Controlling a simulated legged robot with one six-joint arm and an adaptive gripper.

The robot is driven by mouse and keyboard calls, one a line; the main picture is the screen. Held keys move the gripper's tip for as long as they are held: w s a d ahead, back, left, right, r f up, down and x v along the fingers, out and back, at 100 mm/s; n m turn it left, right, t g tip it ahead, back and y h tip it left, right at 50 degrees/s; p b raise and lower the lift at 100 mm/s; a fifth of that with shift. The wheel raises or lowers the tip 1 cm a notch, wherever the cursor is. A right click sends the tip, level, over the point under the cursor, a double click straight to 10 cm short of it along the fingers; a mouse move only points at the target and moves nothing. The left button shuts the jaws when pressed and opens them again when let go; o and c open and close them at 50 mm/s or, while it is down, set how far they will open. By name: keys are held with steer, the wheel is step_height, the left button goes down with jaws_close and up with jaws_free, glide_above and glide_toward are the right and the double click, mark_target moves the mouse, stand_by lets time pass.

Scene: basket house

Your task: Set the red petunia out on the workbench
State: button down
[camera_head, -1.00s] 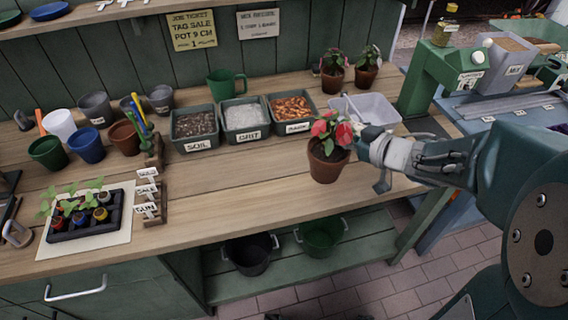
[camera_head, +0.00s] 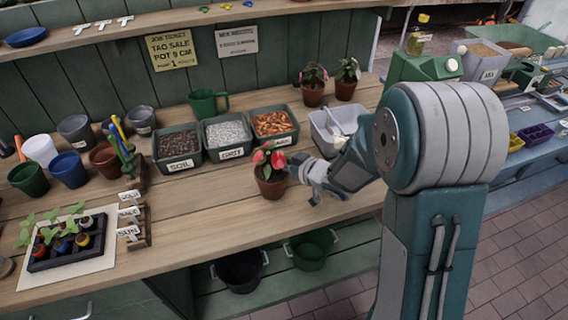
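The red petunia (camera_head: 270,176) has red flowers and green leaves in a small terracotta pot. It is upright over the front middle of the workbench (camera_head: 205,215), in front of the grit and bark tubs. I cannot tell if the pot's base touches the boards. My gripper (camera_head: 299,170) reaches in from the right and meets the pot's right side near the rim. It appears shut on the pot, since the two have moved together; the fingertips are partly hidden. A job ticket (camera_head: 171,50) on the back wall reads "TAG SALE POT 9 CM".
Soil, grit and bark tubs (camera_head: 274,123) stand behind the petunia. Two potted plants (camera_head: 346,80) stand at the back right, with a pale bin (camera_head: 336,128) in front. Label signs (camera_head: 131,213) and a seedling tray (camera_head: 70,243) lie left. Bare boards lie between signs and petunia.

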steer(key=shift+a+f, duration=0.2)
steer(key=shift+a, duration=0.45)
steer(key=c, duration=0.8)
jaws_free()
steer(key=shift+d, duration=0.2)
steer(key=shift+c, duration=0.2)
steer(key=shift+o, duration=0.2)
steer(key=shift+d, duration=0.3)
